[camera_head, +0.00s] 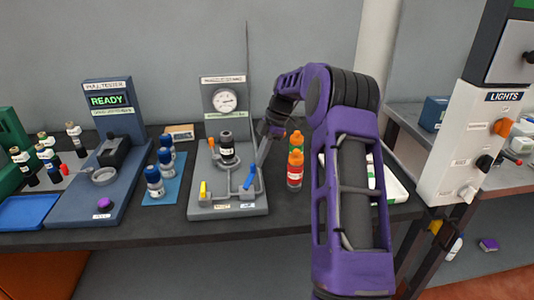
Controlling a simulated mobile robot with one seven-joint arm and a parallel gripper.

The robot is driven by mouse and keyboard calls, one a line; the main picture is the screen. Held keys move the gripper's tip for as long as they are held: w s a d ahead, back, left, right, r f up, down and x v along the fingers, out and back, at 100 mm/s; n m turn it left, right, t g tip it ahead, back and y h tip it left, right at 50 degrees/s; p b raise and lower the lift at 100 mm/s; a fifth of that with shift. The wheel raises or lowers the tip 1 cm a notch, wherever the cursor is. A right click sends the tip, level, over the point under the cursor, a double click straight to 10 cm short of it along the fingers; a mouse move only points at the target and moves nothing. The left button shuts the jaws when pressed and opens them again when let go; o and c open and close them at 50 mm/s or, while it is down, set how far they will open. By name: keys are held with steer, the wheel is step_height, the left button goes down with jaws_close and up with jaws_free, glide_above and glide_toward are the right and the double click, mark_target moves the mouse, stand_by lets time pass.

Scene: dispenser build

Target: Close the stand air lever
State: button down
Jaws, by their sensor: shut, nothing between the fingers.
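The grey test stand (196,165) stands on the dark bench, with a round dial gauge (224,100) on its upright panel. A dark cylindrical part (227,150) is held in the middle of the stand. Two levers are at the stand's front: a yellow one (203,190) at the left and a blue one (249,178) at the right, which leans up. Their small labels are too small to read, so I cannot tell which is the air lever. My gripper (257,163) is shut and empty, pointing down close to the blue lever. I cannot tell whether it touches it.
Orange-capped bottles (295,168) stand just right of the stand, close to my arm. Blue-and-white vials (154,182) on a blue mat and a blue tester (108,115) reading READY are to the left. A lights panel (470,140) is at the far right.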

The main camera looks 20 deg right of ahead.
steer(key=shift+w+a+r+n+p, duration=0.15)
steer(key=shift+w+a+n+p, duration=0.15)
steer(key=shift+n, duration=0.2)
steer(key=shift+f+g, duration=0.2)
steer(key=shift+g, duration=0.1)
steer(key=shift+s+a+b, duration=0.5)
steer(key=shift+s+b, duration=0.15)
steer(key=shift+b, duration=0.1)
steer(key=shift+d, duration=0.2)
